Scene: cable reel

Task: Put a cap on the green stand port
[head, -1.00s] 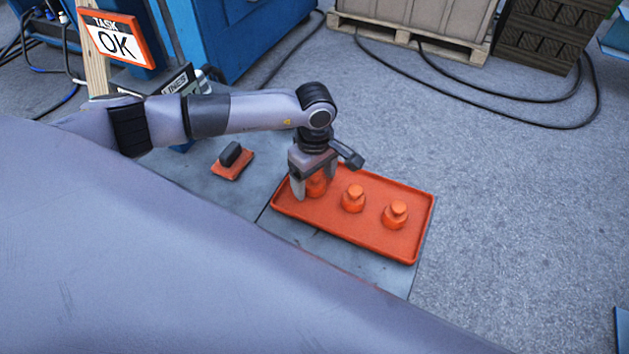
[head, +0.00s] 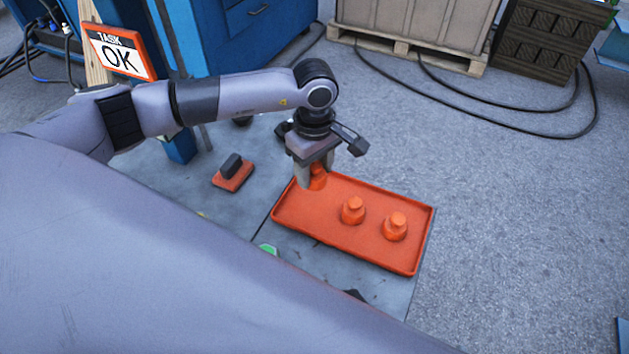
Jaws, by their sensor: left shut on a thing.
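My left gripper (head: 316,180) is shut on an orange cap (head: 319,176) and holds it a little above the left end of the orange tray (head: 380,262). The fingers hide part of that cap. Two more orange caps stand upright in the tray, a middle cap (head: 353,211) and a right cap (head: 396,227). A small green piece (head: 268,249) shows at the edge of my own grey arm; I cannot tell whether it belongs to the green stand port, as most of it is hidden. My right gripper is not in view.
An orange block with a dark handle (head: 232,173) lies on the grey work surface (head: 255,205) left of the tray. A sign reading "TASK OK" (head: 118,52) stands behind. A blue cabinet (head: 240,30), a pallet (head: 410,45) and black cables lie farther back.

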